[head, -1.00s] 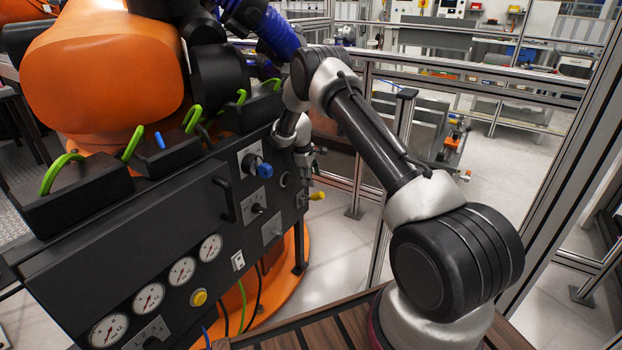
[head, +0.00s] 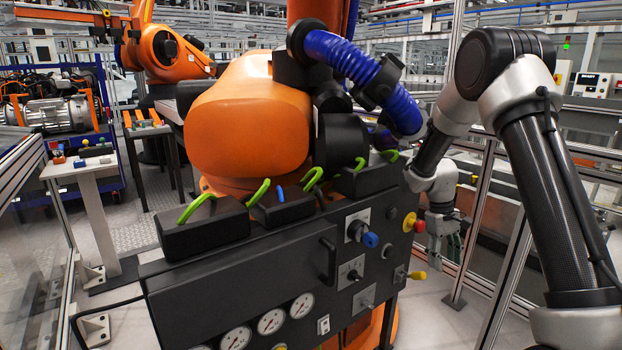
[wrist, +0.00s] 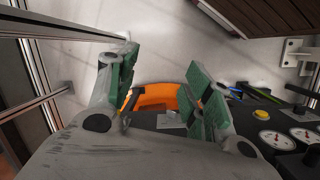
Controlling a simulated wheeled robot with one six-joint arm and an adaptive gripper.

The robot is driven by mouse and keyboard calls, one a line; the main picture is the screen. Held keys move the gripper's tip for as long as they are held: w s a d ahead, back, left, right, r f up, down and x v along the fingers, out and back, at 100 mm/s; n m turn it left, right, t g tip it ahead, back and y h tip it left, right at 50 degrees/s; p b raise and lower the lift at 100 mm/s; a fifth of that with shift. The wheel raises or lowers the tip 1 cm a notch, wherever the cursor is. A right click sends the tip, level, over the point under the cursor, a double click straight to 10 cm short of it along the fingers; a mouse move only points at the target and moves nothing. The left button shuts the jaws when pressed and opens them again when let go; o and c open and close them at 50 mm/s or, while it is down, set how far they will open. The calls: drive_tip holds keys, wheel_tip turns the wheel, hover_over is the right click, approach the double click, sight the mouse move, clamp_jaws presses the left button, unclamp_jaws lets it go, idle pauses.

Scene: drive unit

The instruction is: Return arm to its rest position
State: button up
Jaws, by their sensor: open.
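My gripper (head: 447,238) hangs at the right end of the dark control panel (head: 240,270) in the head view, beside a red-and-yellow button (head: 410,222) and above a yellow-handled knob (head: 416,275). In the wrist view its two green-padded fingers (wrist: 160,92) are spread apart with nothing between them. The panel's edge and an orange base (wrist: 157,97) show beyond the fingers. My arm rises from the gripper and bends over at the right of the head view.
An orange robot (head: 250,120) with a blue ribbed hose (head: 350,55) stands behind the panel. Metal fence rails (head: 490,220) run close on the right. A small table (head: 82,168) stands at left. Pale open floor shows in the wrist view.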

drive_tip(key=s+r+m+t+y, duration=0.1)
drive_tip(key=s+r+t, duration=0.2)
drive_tip(key=s+r, duration=0.9)
drive_tip(key=s+a+r+m+t, duration=0.1)
drive_tip(key=s+r+m+t, duration=0.1)
drive_tip(key=s+r, duration=1.1)
drive_tip(key=shift+s+a+r+t+y, duration=0.3)
drive_tip(key=shift+s+t, duration=0.6)
drive_tip(key=shift+s, duration=1.8)
